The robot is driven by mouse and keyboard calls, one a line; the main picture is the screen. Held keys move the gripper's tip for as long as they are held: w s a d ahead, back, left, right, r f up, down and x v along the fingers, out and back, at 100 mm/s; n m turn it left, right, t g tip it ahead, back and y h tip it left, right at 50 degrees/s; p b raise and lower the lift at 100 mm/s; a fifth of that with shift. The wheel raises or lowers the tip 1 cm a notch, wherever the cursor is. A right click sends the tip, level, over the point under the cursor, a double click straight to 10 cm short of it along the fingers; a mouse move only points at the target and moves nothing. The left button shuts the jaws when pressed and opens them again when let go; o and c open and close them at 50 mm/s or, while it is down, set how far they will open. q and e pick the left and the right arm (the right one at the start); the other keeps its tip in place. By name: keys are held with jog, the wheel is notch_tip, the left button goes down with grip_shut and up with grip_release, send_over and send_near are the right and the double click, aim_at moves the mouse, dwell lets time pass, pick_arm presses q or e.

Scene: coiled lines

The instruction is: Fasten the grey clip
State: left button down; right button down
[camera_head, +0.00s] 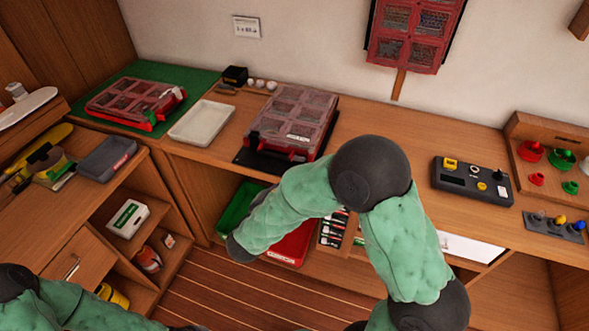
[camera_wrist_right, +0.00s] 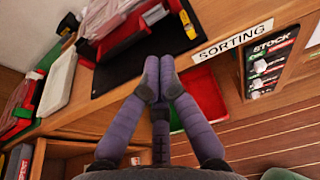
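A red organiser case (camera_head: 292,118) with clear-lidded compartments lies on a black mat (camera_head: 262,160) on the bench. Its front edge also shows in the right wrist view (camera_wrist_right: 112,32). I cannot make out a grey clip for certain; a small pale piece (camera_wrist_right: 154,14) at the case front is too small to tell. My right gripper (camera_wrist_right: 160,62) is shut and empty, in front of the case and the bench edge; it does not show in the head view. My left gripper is out of view; only my left arm shows at the lower left.
A second red case (camera_head: 132,103) sits on a green mat (camera_head: 190,82), beside a white tray (camera_head: 201,122). Green (camera_head: 238,209) and red (camera_head: 290,246) bins stand under the bench. A black control box (camera_head: 472,181) is to the right. My right arm crosses before the bench.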

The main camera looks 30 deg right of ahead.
aim_at(300, 157)
jog(key=shift+b+x, duration=1.55)
jog(key=shift+x, duration=3.45)
jog(key=shift+d+r+g+y+p, duration=0.1)
jog(key=shift+r+g+y+p, duration=0.15)
jog(key=shift+p, duration=0.65)
